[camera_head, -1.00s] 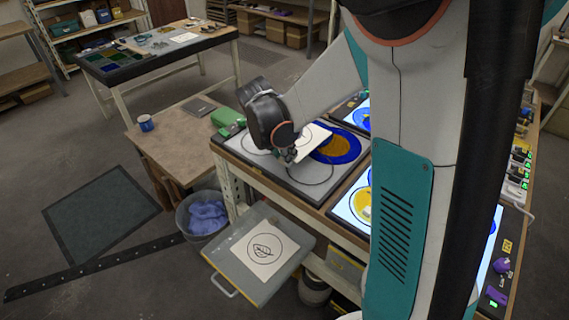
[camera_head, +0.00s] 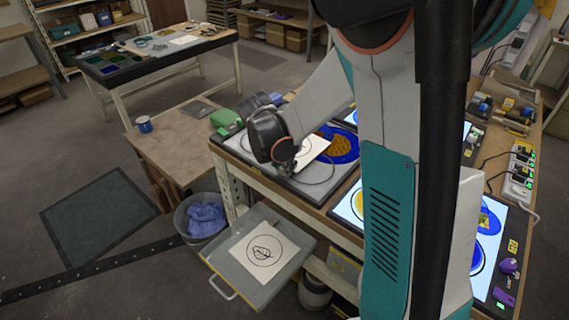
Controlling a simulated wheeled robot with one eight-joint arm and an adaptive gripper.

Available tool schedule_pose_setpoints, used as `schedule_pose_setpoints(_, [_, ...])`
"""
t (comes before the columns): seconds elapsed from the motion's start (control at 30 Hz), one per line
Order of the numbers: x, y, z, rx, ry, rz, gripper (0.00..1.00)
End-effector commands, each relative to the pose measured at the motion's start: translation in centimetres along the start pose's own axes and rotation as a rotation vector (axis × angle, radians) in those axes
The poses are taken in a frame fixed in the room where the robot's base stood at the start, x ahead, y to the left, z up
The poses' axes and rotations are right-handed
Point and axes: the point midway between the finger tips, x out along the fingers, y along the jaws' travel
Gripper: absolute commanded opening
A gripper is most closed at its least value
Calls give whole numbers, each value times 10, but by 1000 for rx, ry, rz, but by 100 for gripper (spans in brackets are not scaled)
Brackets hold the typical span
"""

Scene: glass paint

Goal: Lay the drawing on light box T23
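My gripper (camera_head: 286,169) hangs low over the grey, unlit light box (camera_head: 248,158) at the left end of the bench. It appears shut on a white sheet (camera_head: 313,150), though its fingertips are small and dark. The sheet sticks out to the right, slightly tilted, and covers part of a blue and amber disc (camera_head: 342,148). I cannot tell whether it touches the box, and no drawing on it can be made out. Another sheet with a leaf in a circle (camera_head: 263,250) lies on a grey pull-out tray (camera_head: 233,270). No T23 label is readable.
Lit light boxes with blue and yellow discs, one showing a yellow piece (camera_head: 353,206), stand to the right, partly hidden by my arm. A wooden side table (camera_head: 170,150) holds a blue mug (camera_head: 144,123). A bin with blue cloth (camera_head: 206,217) stands below.

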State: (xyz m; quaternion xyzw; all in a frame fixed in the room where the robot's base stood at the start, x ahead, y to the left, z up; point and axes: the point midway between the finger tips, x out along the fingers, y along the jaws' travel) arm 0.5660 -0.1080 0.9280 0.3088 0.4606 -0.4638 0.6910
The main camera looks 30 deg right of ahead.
Motion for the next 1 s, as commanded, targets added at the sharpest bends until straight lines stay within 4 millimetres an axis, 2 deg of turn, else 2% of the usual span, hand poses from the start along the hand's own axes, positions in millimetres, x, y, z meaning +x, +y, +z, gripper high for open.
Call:
schedule_pose_setpoints(0.03, [0, 0, 0, 0, 0, 0, 0])
schedule_pose_setpoints(0.07, [0, 0, 0, 0, 0, 0, 28])
schedule_pose_setpoints(0.1, [0, 0, 0, 0, 0, 0, 37])
schedule_pose_setpoints(0.13, [0, 0, 0, 0, 0, 0, 41])
schedule_pose_setpoints(0.47, [-1, 0, 0, 0, 0, 0, 41])
schedule_pose_setpoints(0.67, [-14, 0, 6, 0, 0, 0, 41])
schedule_pose_setpoints(1.0, [-87, 0, 6, -3, 0, 0, 41])
